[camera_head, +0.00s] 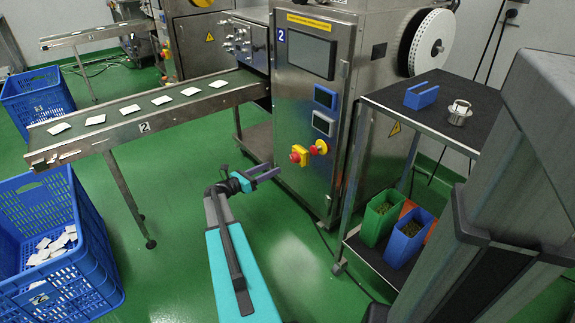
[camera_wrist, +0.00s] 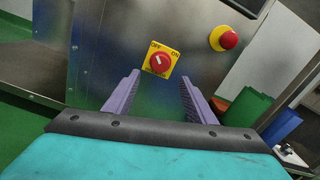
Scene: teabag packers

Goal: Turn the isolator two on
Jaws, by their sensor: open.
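The isolator of machine two is a red rotary knob on a yellow plate (camera_head: 299,156), low on the front of the steel cabinet marked 2 (camera_head: 305,95). In the wrist view the knob (camera_wrist: 160,62) shows between and beyond my finger tips, with "OFF" at its upper left and "ON" at its upper right. The white mark on the knob points to the upper left, toward OFF. My gripper (camera_head: 270,175) is open and empty, in front of the cabinet and just left of the knob. In the wrist view its purple fingers (camera_wrist: 160,82) stand apart, not touching the knob.
A red button on yellow (camera_head: 319,147) sits right of the knob; it also shows in the wrist view (camera_wrist: 226,40). A steel trolley (camera_head: 388,98) with tubs stands at right. A conveyor (camera_head: 150,110) with teabags and a blue crate (camera_head: 85,235) are at left.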

